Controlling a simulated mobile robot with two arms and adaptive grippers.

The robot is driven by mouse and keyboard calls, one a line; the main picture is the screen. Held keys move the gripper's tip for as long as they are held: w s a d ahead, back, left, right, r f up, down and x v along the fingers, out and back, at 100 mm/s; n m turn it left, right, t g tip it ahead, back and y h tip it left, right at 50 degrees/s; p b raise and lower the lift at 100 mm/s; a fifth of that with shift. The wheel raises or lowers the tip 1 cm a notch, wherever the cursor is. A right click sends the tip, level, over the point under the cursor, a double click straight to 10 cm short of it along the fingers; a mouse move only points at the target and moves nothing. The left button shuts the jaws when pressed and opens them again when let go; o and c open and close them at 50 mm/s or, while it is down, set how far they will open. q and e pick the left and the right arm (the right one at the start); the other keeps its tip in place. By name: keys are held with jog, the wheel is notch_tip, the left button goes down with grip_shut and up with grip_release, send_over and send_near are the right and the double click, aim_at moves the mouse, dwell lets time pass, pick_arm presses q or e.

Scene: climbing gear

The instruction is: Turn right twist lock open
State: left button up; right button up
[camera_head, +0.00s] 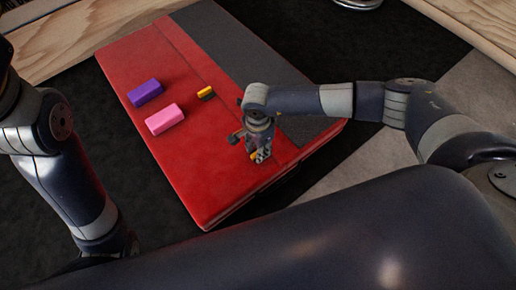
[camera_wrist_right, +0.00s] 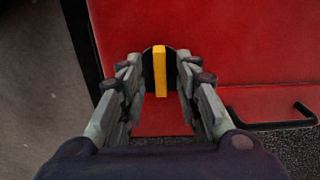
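The right twist lock, a yellow bar on a dark round base (camera_wrist_right: 160,70), is on the red surface in the right wrist view. The bar stands lengthwise in that picture, between the two fingers of my right gripper (camera_wrist_right: 160,98). The fingers are apart, with a gap on each side of the bar. In the head view my right gripper (camera_head: 257,148) points down over the near part of the red pad (camera_head: 200,175) and mostly hides this lock. Another yellow and black lock (camera_head: 206,92) sits farther back on the pad. My left arm shows at the left; its gripper is out of view.
A purple block (camera_head: 146,92) and a pink block (camera_head: 165,119) lie on the pad, left of my right gripper. A dark grey strip (camera_head: 235,55) runs along its right side. A black handle (camera_wrist_right: 275,124) shows at lower right in the wrist view.

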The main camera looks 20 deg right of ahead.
notch_tip(320, 180, up, 11)
jog(key=shift+r, duration=0.15)
dwell(0.6)
